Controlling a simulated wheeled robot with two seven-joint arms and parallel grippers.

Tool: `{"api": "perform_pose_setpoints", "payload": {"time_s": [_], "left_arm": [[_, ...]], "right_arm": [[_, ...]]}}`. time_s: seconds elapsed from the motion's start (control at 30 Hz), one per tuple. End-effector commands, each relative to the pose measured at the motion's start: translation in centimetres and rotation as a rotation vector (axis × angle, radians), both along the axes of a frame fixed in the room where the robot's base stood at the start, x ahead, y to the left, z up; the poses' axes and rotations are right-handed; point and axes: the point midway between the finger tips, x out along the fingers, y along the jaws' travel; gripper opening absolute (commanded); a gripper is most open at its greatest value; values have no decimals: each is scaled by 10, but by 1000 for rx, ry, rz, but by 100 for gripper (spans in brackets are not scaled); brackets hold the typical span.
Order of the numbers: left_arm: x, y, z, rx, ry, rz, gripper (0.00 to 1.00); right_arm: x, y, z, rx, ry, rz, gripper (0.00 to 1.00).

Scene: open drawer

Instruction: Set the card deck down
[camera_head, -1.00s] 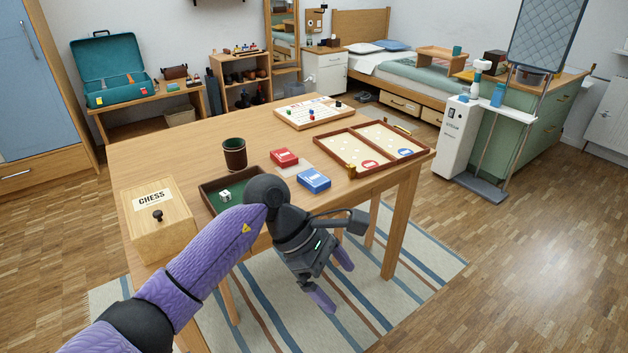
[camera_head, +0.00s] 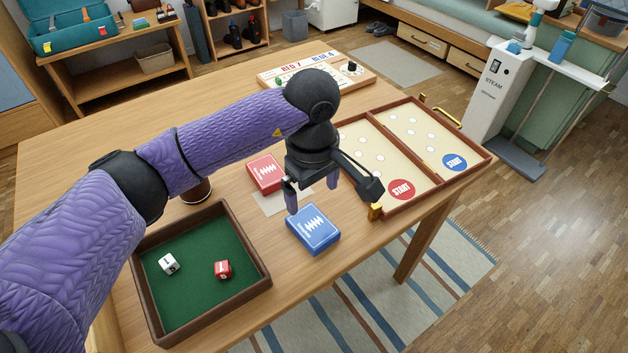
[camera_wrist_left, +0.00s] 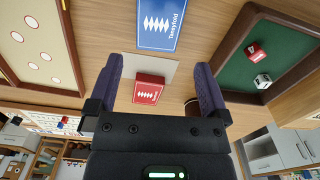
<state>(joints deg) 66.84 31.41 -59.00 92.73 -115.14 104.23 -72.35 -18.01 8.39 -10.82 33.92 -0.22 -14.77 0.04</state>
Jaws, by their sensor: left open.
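A blue card deck (camera_head: 314,229) lies flat on the wooden table; it also shows at the top of the left wrist view (camera_wrist_left: 160,25). A red card deck (camera_head: 265,173) lies behind it, beside or partly on a pale flat patch (camera_head: 270,203); the red deck also shows in the left wrist view (camera_wrist_left: 149,89). My left gripper (camera_head: 313,197) is open and empty above the table, near the two decks. In the left wrist view its fingers (camera_wrist_left: 160,80) are spread wide, with the red deck seen between them. My right gripper is not in view.
A green-lined dice tray (camera_head: 262,262) with a white and a red die is at the front left. A two-panel game board (camera_head: 468,188) lies at the right, and a white scoreboard (camera_head: 275,78) at the back. A dark cup (camera_head: 197,191) is partly hidden behind my arm.

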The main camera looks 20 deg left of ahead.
Motion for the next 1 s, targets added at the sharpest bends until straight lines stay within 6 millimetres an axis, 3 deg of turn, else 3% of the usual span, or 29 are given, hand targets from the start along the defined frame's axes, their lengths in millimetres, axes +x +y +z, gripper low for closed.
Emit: {"api": "perform_pose_setpoints", "payload": {"time_s": [0.13, 0.3, 0.47, 0.7, 0.9, 1.0], "left_arm": [[-1, 0, -10, 1, 3, -1, 100], [-1, 0, -44, 1, 5, 0, 100], [0, 1, -55, 0, 2, 0, 100], [1, 4, -101, 0, 5, 0, 100], [1, 4, -100, 0, 0, -1, 100], [1, 4, -99, 0, 0, -1, 81]], "right_arm": [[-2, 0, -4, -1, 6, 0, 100], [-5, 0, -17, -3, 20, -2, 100], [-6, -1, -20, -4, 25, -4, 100], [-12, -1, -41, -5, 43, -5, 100], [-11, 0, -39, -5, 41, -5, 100], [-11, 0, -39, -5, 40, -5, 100]]}}
